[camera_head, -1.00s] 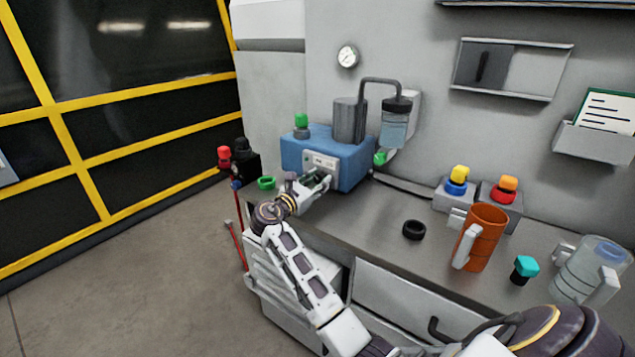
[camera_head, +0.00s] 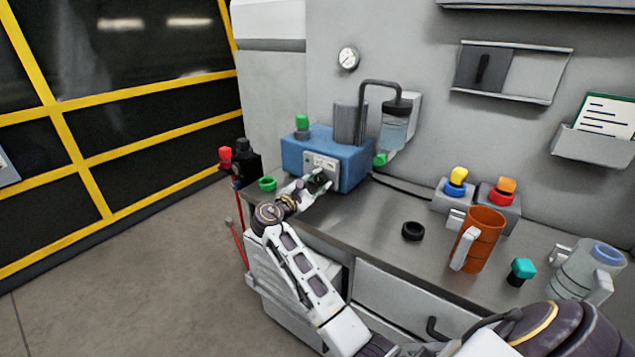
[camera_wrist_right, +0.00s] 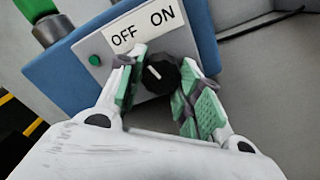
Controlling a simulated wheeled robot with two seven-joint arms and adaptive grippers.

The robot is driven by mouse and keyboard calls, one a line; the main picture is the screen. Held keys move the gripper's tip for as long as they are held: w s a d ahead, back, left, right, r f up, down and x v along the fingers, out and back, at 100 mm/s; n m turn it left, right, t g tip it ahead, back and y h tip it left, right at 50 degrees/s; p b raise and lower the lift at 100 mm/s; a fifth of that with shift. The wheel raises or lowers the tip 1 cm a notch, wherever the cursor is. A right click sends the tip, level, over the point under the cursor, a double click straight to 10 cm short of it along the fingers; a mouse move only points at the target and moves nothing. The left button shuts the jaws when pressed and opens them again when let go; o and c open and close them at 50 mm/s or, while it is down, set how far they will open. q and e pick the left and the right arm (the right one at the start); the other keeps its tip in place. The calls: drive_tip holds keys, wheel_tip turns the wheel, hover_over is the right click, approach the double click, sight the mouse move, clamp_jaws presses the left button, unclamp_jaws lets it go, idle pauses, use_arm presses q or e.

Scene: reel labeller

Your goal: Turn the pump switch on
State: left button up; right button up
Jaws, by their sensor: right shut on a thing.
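The blue pump box (camera_head: 351,165) stands on the counter with a grey switch panel (camera_head: 309,159) on its front. In the right wrist view the panel carries a black round knob (camera_wrist_right: 165,78) with a white mark at its upper left, on the side towards the OFF label (camera_wrist_right: 124,36). The ON label (camera_wrist_right: 163,15) is further right. My right gripper (camera_head: 321,179) is at the panel, shut on the knob, with a green-padded finger on each side in the right wrist view (camera_wrist_right: 160,92). My left gripper is not in view.
A green button (camera_wrist_right: 94,60) sits left of the knob. A green ring (camera_head: 267,184) lies left of my gripper. A black ring (camera_head: 413,231), an orange mug (camera_head: 482,240) and a clear jug (camera_head: 585,275) stand to the right. The counter (camera_head: 370,207) is bare between the box and black ring.

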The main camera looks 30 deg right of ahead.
drive_tip(key=shift+m, duration=1.1)
drive_tip(key=shift+m+b, duration=0.35)
drive_tip(key=shift+m, duration=0.45)
drive_tip(key=shift+m+b, duration=0.45)
drive_tip(key=shift+m, duration=0.65)
drive_tip(key=m+b, duration=0.1)
drive_tip(key=m, duration=0.2)
drive_tip(key=shift+b, duration=0.4)
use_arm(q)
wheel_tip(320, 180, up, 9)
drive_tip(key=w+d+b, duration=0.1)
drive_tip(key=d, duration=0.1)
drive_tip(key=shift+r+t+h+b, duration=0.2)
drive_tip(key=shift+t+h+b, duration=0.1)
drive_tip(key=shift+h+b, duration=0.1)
use_arm(e)
drive_tip(key=shift+m, duration=1.5)
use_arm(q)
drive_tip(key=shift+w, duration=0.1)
use_arm(e)
drive_tip(key=o, duration=1)
drive_tip(key=shift+r, duration=0.1)
drive_tip(key=shift+r, duration=0.15)
